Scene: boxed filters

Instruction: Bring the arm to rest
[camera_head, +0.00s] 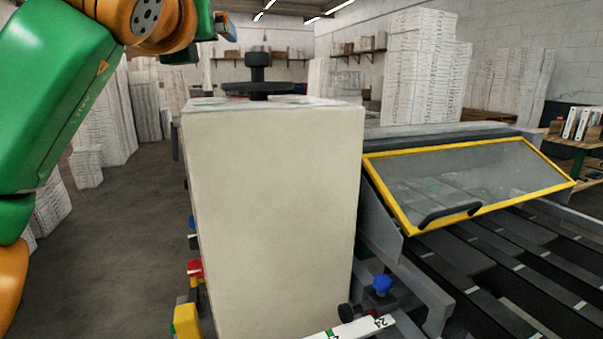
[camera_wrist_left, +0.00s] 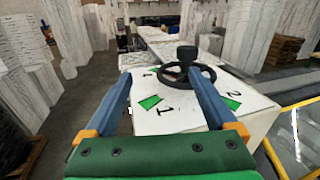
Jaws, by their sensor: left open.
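My left arm (camera_head: 58,105), green and orange, comes in from the upper left in the head view. It is raised beside and above a tall cream machine cabinet (camera_head: 275,215). In the left wrist view my left gripper (camera_wrist_left: 160,74) shows two blue fingers spread apart with orange bases. Nothing is held between them. Beyond the fingers is the cabinet's white top (camera_wrist_left: 180,118) with green patches and the numbers 1 and 2. A black handwheel with a knob (camera_wrist_left: 188,72) stands on that top, apart from the fingers as far as I can tell. My right gripper is not in view.
A yellow-framed clear guard (camera_head: 470,180) and black slatted conveyor (camera_head: 500,260) lie right of the cabinet. Red, blue and yellow fittings (camera_head: 195,268) stick out at its lower left. Tall white stacks (camera_head: 425,65) stand behind. The floor (camera_head: 120,240) at left is open.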

